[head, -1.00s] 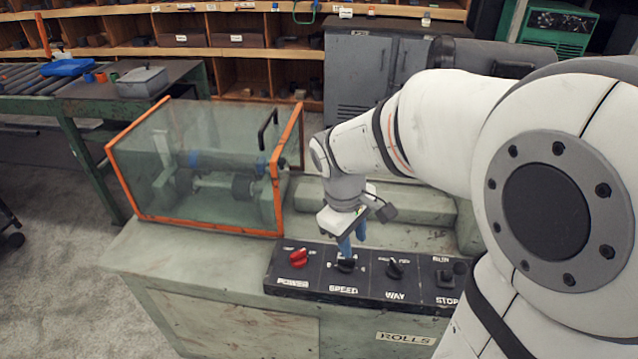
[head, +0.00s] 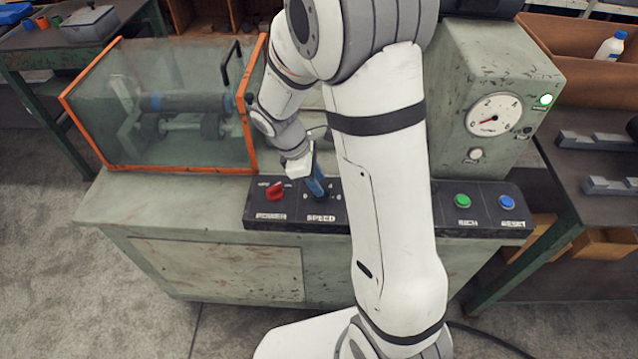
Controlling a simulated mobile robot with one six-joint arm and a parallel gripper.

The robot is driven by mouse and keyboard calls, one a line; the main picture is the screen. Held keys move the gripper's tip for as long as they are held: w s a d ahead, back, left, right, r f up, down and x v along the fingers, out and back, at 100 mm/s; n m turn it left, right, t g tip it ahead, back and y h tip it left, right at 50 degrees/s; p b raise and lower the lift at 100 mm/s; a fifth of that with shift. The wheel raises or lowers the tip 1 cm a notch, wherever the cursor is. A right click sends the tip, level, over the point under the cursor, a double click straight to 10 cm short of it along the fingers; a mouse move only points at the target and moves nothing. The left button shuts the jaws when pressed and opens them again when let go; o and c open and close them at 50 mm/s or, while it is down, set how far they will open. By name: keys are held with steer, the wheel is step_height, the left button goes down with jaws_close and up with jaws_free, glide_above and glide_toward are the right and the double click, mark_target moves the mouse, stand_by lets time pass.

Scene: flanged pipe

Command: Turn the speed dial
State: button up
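The black speed dial (head: 321,198) sits on the dark control panel above the SPEED label, partly covered by my fingers. My gripper (head: 317,188) points down at it, with its blue fingers at the dial. The fingers overlap from this side, so I cannot tell whether they are closed on the dial or only around it. The dial's exact pointer position is hidden.
A red power knob (head: 275,191) is just left of the dial. My arm hides the panel's middle. Green (head: 462,201) and blue (head: 506,202) buttons are on the right. An orange-framed clear guard (head: 165,105) stands behind left; a gauge (head: 494,114) is behind right.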

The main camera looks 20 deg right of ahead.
steer(key=shift+x, duration=1)
steer(key=shift+c, duration=0.3)
jaws_close()
